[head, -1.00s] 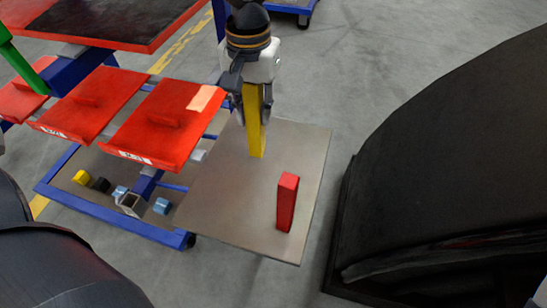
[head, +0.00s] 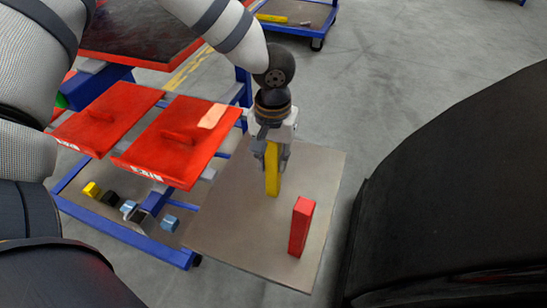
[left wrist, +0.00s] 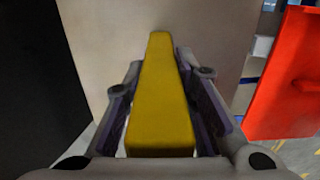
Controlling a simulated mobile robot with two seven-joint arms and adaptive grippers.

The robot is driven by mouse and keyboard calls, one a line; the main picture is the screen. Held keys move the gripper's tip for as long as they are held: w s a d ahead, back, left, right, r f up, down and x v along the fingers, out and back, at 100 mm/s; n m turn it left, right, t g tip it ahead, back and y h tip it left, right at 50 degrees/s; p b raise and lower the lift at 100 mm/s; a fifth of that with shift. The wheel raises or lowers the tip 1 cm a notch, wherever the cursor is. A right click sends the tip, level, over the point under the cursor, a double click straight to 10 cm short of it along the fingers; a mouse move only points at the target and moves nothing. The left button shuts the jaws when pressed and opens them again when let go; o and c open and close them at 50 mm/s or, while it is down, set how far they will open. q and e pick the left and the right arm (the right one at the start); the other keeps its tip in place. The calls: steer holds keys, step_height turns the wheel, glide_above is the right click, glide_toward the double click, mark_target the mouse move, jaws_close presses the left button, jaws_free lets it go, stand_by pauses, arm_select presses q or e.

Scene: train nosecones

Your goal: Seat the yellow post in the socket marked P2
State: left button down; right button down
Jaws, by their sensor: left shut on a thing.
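The yellow post (head: 272,180) is a slim square bar, held upright in my left gripper (head: 271,152), which is shut on its upper part. Its lower end is over the grey-brown board (head: 225,215); I cannot tell whether it touches. In the left wrist view the post (left wrist: 160,95) runs between the two fingers (left wrist: 160,110) toward the board (left wrist: 215,55). A red post (head: 301,227) stands on the board, nearer and to the right of the yellow one. I cannot make out a socket or a P2 mark. My right gripper is not in view.
Red trays (head: 178,150) on a blue-framed cart sit left of the board, with small blocks (head: 92,189) on the shelf below. A large black curved body (head: 460,190) stands close on the right. Open concrete floor lies behind.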

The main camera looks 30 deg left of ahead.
arm_select(q)
steer(key=shift+f, duration=0.1)
steer(key=c, duration=1.3)
jaws_free()
